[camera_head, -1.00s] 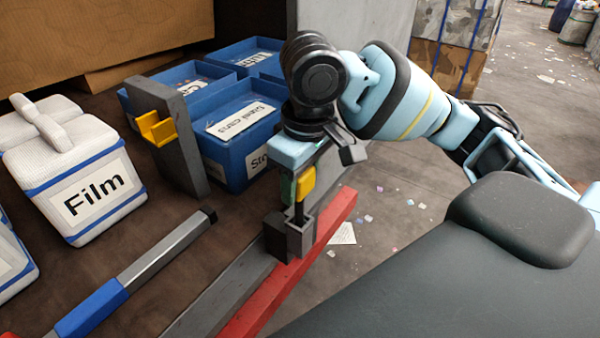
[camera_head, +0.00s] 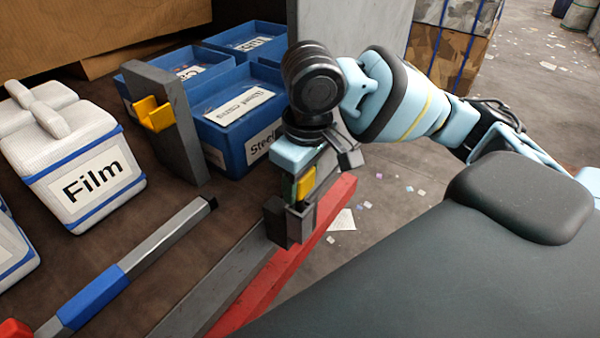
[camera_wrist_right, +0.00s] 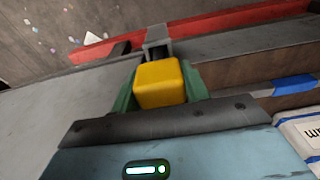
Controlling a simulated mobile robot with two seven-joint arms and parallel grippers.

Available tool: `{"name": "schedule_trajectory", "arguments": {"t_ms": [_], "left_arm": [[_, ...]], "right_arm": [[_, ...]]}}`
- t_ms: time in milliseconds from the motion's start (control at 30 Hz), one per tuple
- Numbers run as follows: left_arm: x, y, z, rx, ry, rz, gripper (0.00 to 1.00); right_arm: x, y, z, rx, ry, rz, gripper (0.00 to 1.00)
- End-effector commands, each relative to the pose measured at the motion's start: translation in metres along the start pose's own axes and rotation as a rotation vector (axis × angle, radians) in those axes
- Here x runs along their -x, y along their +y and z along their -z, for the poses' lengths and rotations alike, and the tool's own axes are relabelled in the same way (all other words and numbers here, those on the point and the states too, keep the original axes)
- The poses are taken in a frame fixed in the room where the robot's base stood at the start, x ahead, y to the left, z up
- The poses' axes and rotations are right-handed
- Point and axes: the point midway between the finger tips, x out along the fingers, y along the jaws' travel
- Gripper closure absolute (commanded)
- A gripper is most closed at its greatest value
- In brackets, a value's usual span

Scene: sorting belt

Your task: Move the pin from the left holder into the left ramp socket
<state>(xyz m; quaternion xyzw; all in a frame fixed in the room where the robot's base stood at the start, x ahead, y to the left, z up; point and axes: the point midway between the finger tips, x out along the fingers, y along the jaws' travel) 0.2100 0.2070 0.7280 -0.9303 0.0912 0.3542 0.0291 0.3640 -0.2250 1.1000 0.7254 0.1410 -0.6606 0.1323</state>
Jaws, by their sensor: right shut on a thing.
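The pin (camera_head: 306,184) has a yellow block-shaped head. My right gripper (camera_head: 299,187) is shut on that head, and in the right wrist view the green fingers stand on both sides of the yellow head (camera_wrist_right: 160,83). The pin is upright at a grey socket (camera_head: 289,222) on the ramp (camera_head: 212,288), with its lower part hidden in or behind the socket walls. The socket also shows just beyond the head in the right wrist view (camera_wrist_right: 157,34). A grey upright holder (camera_head: 180,125) with an empty-looking yellow bracket (camera_head: 153,114) stands to the left. My left gripper is not in view.
Blue bins (camera_head: 235,135) stand behind the holder. A white box labelled Film (camera_head: 85,185) is at the left. A grey, blue and red bar (camera_head: 95,298) lies in front. A red rail (camera_head: 290,265) runs along the ramp's right side.

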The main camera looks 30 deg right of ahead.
Motion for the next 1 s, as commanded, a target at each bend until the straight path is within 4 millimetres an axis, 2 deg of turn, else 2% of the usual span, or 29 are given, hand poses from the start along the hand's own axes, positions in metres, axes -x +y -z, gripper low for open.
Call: {"name": "schedule_trajectory", "arguments": {"t_ms": [800,833,1000], "left_arm": [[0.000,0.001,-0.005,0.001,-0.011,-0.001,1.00],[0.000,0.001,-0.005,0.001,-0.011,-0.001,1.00],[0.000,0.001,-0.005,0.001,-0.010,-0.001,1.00]], "right_arm": [[-0.028,0.000,-0.002,0.000,0.002,0.001,1.00],[-0.028,0.000,-0.002,0.000,0.002,0.000,0.53],[-0.027,0.000,-0.002,0.000,0.003,0.000,0.31]]}}
